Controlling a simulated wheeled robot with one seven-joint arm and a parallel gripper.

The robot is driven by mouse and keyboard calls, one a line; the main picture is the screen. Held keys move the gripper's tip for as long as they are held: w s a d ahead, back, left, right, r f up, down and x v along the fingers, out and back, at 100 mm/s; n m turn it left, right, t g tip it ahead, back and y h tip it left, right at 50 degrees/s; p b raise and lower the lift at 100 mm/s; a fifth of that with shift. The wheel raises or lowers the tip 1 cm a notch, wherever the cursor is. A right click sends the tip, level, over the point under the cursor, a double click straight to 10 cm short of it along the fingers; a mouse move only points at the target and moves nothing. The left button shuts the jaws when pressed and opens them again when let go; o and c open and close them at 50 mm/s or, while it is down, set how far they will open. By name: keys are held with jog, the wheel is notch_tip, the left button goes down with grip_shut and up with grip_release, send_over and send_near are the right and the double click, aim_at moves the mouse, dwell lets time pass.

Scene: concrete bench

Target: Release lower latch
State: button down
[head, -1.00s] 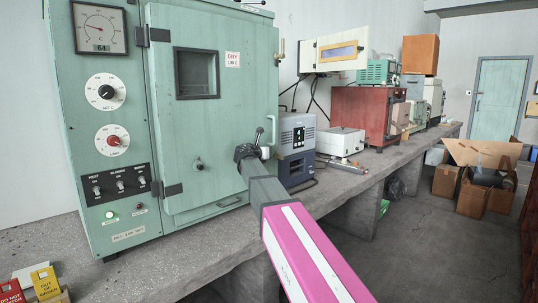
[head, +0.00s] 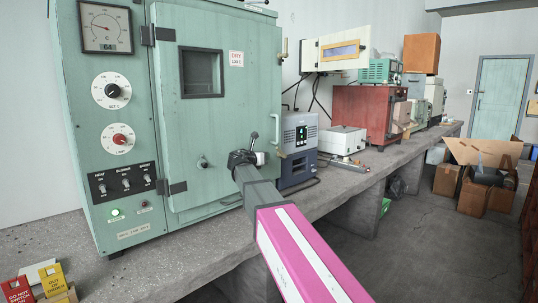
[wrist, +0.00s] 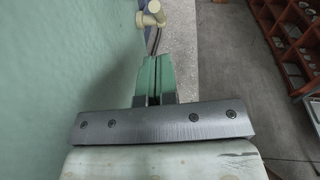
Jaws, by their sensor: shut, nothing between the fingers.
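The oven (head: 180,120) is a pale green cabinet with a closed-looking door at the left in the head view. In the wrist view a cream latch part (wrist: 150,18) with rounded ends is at the top, just beyond my fingertips. My gripper (wrist: 152,62) is shut and empty, its two green fingers together. A small gap seems to show between the fingertips and the latch; contact cannot be told. In the head view my fingers are hidden behind the wrist.
An upper latch (head: 285,48) is higher on the same door edge. A grey-blue instrument (head: 299,145) stands close to the right of the oven on the concrete bench (head: 190,262). The door face runs close along the left of my gripper.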

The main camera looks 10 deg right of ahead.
jog(key=v, duration=0.7)
jog(key=shift+r, duration=0.25)
jog(key=shift+f, duration=0.1)
jog(key=w+d+f+n+t+y, duration=0.1)
jog(key=w+d+f+t+y, duration=0.1)
jog(key=f+y, duration=0.35)
jog(key=w+d+f+n+t+y, duration=0.2)
jog(key=f+t+y, duration=0.1)
jog(key=f+y, duration=0.25)
jog(key=s+d+r+m+t+y, duration=0.1)
jog(key=s+d+m+t+y, duration=0.1)
jog(key=s+d+t+y, duration=0.3)
jog(key=d+y, duration=0.1)
jog(key=d, duration=0.2)
jog(key=shift+s+r+t, duration=0.3)
jog(key=shift+r, duration=0.1)
jog(key=shift+w, duration=0.1)
send_near(278, 155)
jog(key=a+r, duration=0.3)
jog(key=a, duration=0.2)
jog(key=shift+w+d+r, duration=0.45)
jog(key=shift+d+r, duration=0.05)
jog(key=shift+r, duration=0.25)
jog(key=shift+w+d+r, duration=0.45)
jog(key=shift+d+r, duration=0.05)
jog(key=shift+r, duration=0.25)
